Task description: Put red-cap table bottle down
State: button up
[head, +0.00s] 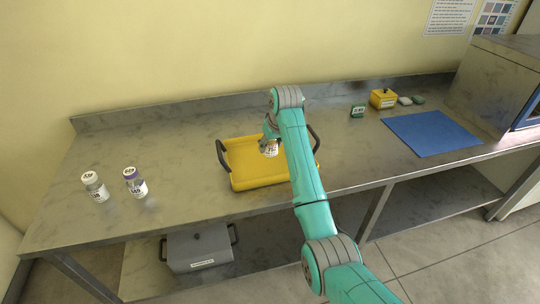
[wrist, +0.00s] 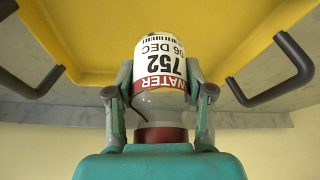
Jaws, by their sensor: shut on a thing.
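The red-cap bottle (wrist: 160,75) is between the two fingers of my gripper (wrist: 160,92) in the wrist view. Its red cap (wrist: 161,134) is toward the gripper's palm, and its white label reads "WATER 752" and "06 DEC". My gripper is shut on the bottle's sides. In the head view my gripper (head: 268,142) and the bottle (head: 271,149) are over the yellow tray (head: 245,178) with dark handles. The arm hides part of the tray. I cannot tell whether the bottle's base touches the tray.
Two bottles, one white-capped (head: 96,187) and one purple-capped (head: 135,183), stand on the steel bench at left. A grey bin (head: 199,250) sits on the lower shelf.

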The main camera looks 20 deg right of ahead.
aim_at(270, 156)
jog(key=shift+f, duration=2.5)
jog(key=shift+f, duration=0.1)
jog(key=o, duration=1.2)
jog(key=v, duration=1.2)
